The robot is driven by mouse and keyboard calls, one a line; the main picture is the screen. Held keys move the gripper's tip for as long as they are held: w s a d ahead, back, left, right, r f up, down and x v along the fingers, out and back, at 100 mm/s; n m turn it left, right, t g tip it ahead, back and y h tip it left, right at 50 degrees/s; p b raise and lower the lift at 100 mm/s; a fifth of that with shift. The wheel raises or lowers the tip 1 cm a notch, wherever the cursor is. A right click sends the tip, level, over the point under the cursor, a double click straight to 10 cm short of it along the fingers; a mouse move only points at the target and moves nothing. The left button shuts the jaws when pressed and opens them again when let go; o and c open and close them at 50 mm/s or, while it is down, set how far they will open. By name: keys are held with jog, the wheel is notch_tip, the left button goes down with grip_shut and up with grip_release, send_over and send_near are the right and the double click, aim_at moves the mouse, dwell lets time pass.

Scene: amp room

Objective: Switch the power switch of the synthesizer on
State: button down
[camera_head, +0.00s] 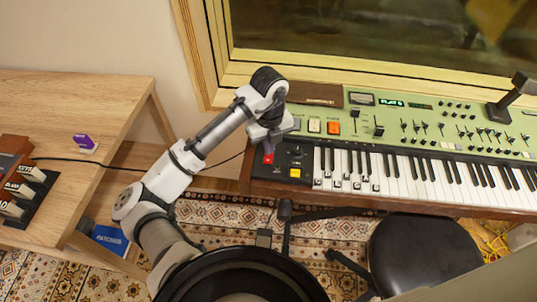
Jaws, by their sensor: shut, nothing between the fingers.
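The synthesizer (400,118) stands on the right under the window. It has a green top panel with sliders and a row of black and white keys. At its left end is a black control panel (294,150) with a yellow button (295,172). A red piece (268,158), perhaps the power switch, shows at this panel's left edge. My gripper (268,148) is shut and empty, pointing down just above the red piece. I cannot tell whether they touch. The gripper hides part of the panel around it.
A wooden table (75,100) on the left holds a purple object (85,142) and foot pedals (25,190). A black stool (425,252) stands in front of the keys. A black cable (110,166) runs behind my arm. A microphone-like black device (510,97) rises at the right.

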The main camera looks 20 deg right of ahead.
notch_tip(320, 180, up, 6)
jog(key=p, duration=0.4)
jog(key=shift+r, duration=0.25)
dwell(0.4)
